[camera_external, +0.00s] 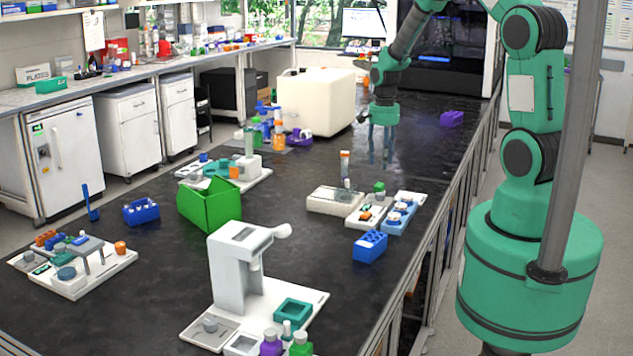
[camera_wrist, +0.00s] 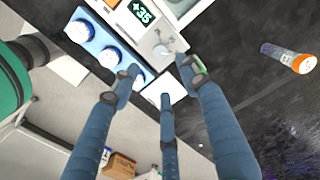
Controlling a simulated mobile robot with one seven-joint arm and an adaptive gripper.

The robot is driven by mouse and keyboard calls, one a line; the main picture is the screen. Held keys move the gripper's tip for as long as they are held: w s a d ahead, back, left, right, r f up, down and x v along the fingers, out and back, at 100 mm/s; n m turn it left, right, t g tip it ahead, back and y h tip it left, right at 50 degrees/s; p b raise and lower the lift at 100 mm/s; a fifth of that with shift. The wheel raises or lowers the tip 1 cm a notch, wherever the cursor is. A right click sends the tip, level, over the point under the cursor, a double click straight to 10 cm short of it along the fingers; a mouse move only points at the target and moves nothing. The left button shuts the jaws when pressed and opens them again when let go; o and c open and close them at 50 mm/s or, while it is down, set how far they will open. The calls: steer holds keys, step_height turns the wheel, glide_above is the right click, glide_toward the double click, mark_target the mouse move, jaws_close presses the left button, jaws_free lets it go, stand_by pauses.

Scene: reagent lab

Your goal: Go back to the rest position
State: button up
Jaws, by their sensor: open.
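My gripper (camera_external: 380,150) hangs from the green arm, fingers pointing down, above the right-hand part of the dark bench. In the wrist view its blue fingers (camera_wrist: 160,85) are spread apart with nothing held between them. The external view shows no contact between the fingers and the bench equipment. Behind the fingertips in the wrist view are a white device with a "+35" display (camera_wrist: 143,12) and a blue tray (camera_wrist: 88,20) with round white-topped items. An orange-capped tube (camera_wrist: 287,57) shows at the right of the wrist view.
A white box-shaped machine (camera_external: 316,101) stands left of my gripper. An orange-topped tube (camera_external: 345,163) and white modules (camera_external: 335,201) are nearer the camera. A green bin (camera_external: 209,204), blue rack (camera_external: 370,246) and white dispenser (camera_external: 236,268) stand farther forward.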

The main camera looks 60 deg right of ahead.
stand_by(0.4)
steer(key=s+a+r+n+t+b, duration=0.15)
steer(key=a+r+n, duration=0.65)
steer(key=a+r, duration=1.25)
steer(key=s+a+r+n+t+b, duration=0.1)
steer(key=s+a+r+n+t, duration=0.1)
steer(key=s+a+r+n, duration=0.3)
steer(key=s+a+r+n+t+b, duration=0.1)
steer(key=s+a+r+n, duration=0.4)
steer(key=s+a, duration=0.6)
steer(key=shift+s+a+t, duration=0.35)
steer(key=shift+s+t, duration=0.2)
steer(key=shift+s, duration=0.05)
